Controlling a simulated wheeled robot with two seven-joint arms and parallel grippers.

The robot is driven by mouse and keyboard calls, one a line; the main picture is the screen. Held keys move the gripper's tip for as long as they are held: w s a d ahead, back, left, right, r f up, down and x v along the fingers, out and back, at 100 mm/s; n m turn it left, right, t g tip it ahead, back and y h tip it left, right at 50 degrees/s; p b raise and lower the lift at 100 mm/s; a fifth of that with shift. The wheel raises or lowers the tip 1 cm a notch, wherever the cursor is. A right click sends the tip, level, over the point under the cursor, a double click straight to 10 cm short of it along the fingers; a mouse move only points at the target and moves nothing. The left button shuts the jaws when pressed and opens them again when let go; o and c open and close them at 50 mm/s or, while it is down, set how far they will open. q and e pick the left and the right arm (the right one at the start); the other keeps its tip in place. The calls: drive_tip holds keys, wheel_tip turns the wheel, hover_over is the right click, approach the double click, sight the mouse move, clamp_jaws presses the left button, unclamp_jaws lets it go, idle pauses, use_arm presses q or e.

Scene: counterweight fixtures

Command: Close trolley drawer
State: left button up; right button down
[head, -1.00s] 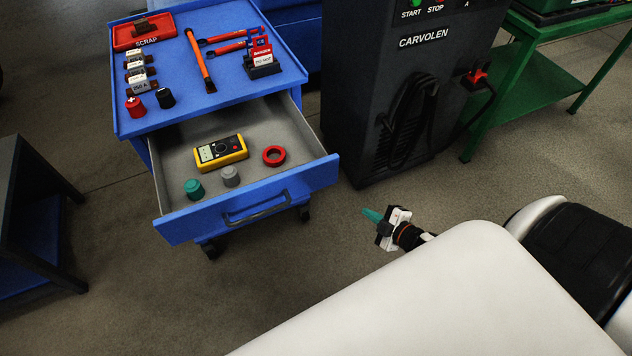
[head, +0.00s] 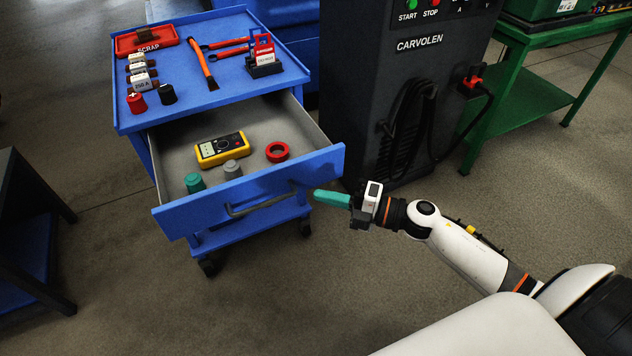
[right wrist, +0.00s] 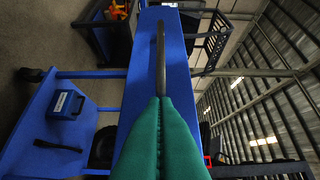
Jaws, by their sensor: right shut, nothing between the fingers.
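The blue trolley (head: 134,120) stands left of centre in the head view, with its top drawer (head: 250,205) pulled well out. The drawer has a dark bar handle (head: 262,203) on its front, which also shows in the right wrist view (right wrist: 161,55). Inside lie a yellow multimeter (head: 222,149), a red ring (head: 277,152), a green knob (head: 194,182) and a grey knob (head: 232,170). My right gripper (head: 318,195) is shut and empty, its green fingers pointing at the drawer front near its right end. I cannot tell whether they touch it. My left gripper is not in view.
The trolley top carries a red scrap tray (head: 146,40), fuses, red-handled tools and a red lockout item (head: 264,58). A dark CARVOLEN cabinet (head: 400,90) with a hanging cable stands right of the trolley. A green table (head: 520,100) is behind. A dark shelf (head: 30,240) stands at left.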

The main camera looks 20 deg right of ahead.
sight(297, 178)
drive_tip(key=shift+w+a, duration=0.2)
drive_tip(key=shift+w, duration=0.95)
drive_tip(key=shift+w+a, duration=0.15)
drive_tip(key=shift+w, duration=0.95)
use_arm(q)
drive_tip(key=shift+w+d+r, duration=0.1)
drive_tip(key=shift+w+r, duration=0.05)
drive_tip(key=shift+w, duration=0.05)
